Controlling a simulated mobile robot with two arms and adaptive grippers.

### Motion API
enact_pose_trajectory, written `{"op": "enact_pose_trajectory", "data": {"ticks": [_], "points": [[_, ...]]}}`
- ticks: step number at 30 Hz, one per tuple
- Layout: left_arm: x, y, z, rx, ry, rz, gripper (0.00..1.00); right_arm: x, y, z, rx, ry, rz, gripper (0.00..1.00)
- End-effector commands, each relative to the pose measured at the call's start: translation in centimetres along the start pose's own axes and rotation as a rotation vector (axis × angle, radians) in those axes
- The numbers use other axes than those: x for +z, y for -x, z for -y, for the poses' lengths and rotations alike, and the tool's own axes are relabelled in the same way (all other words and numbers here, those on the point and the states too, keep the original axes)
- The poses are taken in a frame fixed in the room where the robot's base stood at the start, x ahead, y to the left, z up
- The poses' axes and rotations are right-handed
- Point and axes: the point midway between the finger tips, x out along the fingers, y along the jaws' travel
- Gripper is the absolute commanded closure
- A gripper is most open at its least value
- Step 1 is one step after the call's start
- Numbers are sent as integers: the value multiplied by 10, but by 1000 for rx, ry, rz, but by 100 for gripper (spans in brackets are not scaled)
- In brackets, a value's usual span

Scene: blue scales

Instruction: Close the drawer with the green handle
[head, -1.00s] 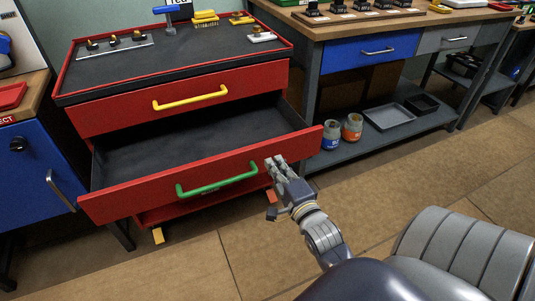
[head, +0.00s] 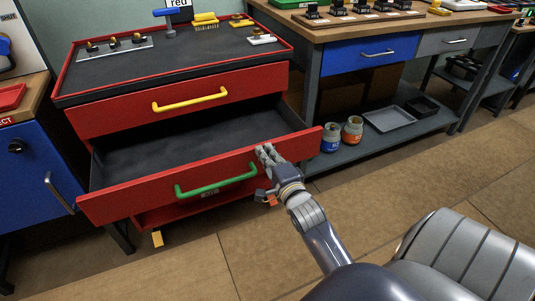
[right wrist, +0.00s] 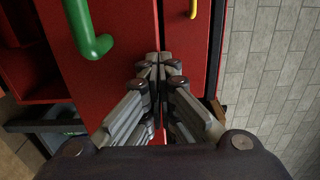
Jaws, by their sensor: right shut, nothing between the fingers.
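The red drawer (head: 120,203) with the green handle (head: 216,181) is pulled out of the red cabinet. Its dark inside (head: 190,140) is empty. My right gripper (head: 267,152) is shut and empty, at the drawer front just right of the green handle. In the right wrist view the shut fingertips (right wrist: 152,62) are against or very near the red front, with the green handle (right wrist: 88,32) to their upper left. I cannot tell if they touch. My left gripper is in neither view.
The drawer above, with a yellow handle (head: 190,97), is closed. Tools lie on the cabinet top (head: 150,70). A blue cabinet (head: 35,170) stands at the left. A workbench (head: 370,25) with a low shelf of jars (head: 352,130) stands at the right.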

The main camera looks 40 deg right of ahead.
Motion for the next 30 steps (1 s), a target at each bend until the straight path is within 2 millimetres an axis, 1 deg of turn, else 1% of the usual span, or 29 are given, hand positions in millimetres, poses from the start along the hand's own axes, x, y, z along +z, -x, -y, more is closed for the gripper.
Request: {"op": "enact_pose_trajectory", "data": {"ticks": [1, 3, 5, 6, 8, 9, 11, 12, 15, 17, 21, 27, 30], "points": [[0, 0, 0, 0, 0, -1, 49, 0, -8, 3, -4, 1, -1, 100], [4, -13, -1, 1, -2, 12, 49, 0, -22, 4, -5, 0, -1, 100], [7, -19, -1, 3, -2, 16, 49, -1, -36, 4, -5, -1, -2, 100], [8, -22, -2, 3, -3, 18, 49, -1, -47, 4, -6, -2, -2, 100], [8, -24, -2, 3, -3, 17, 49, -1, -65, 4, -6, -1, -2, 100], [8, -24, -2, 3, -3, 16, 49, -1, -77, 4, -6, -1, -2, 100], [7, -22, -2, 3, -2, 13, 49, -1, -94, 3, -5, 0, -2, 100], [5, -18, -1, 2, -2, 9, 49, -1, -104, 2, -5, -1, -2, 100], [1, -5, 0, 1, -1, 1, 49, -1, -126, 1, -5, 0, -2, 100], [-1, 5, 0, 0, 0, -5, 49, -1, -138, 1, -5, 0, -2, 100], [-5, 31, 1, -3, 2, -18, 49, -1, -162, 0, -4, 0, -2, 100], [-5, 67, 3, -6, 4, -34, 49, -1, -188, 0, -3, 2, -1, 100], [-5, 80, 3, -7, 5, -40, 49, -1, -196, 0, -2, 1, -1, 100]]}}
